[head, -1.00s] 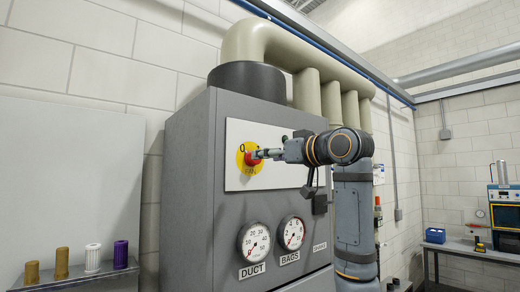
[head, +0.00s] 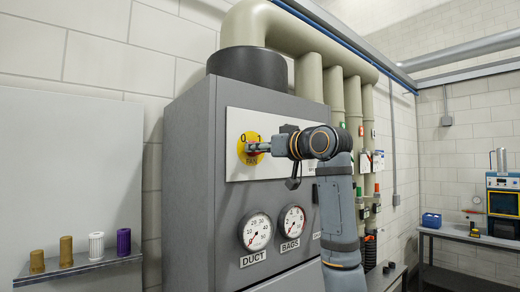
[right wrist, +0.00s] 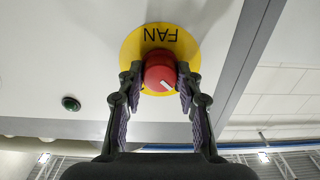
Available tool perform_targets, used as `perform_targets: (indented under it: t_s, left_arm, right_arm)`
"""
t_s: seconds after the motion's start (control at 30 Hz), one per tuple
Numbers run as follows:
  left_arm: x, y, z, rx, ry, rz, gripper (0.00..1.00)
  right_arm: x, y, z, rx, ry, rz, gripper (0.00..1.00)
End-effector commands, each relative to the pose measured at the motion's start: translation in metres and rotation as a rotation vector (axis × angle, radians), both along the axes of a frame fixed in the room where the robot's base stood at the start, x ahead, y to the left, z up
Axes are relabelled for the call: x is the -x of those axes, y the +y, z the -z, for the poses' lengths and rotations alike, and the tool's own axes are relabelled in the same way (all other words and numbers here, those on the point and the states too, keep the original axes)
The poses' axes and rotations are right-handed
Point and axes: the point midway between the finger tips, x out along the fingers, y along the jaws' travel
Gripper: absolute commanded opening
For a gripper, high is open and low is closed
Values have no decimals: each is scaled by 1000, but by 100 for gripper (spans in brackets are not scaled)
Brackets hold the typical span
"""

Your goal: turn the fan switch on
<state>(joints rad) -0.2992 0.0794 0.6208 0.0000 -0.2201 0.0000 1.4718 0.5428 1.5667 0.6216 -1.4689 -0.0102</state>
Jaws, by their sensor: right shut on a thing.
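The fan switch is a red knob (right wrist: 160,71) on a yellow disc (right wrist: 130,50) marked FAN. My left gripper is not in view.
The switch sits on a white panel (head: 234,117) of a grey cabinet (head: 190,170). Below are the DUCT gauge (head: 256,231) and the BAGS gauge (head: 292,221). A green button (right wrist: 70,103) is near the switch. Several small cylinders stand on a shelf (head: 85,264) at left.

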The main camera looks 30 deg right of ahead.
Motion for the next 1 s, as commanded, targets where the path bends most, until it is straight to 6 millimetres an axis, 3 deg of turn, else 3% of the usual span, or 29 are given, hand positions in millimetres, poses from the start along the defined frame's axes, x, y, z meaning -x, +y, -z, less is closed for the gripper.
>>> perform_targets:
  t_s: [0.37,1.0]
  left_arm:
    - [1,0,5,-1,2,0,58]
    - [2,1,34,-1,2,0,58]
  right_arm:
    - [0,0,1,-79,5,0,4]
    - [0,0,2,-640,48,-1,4]
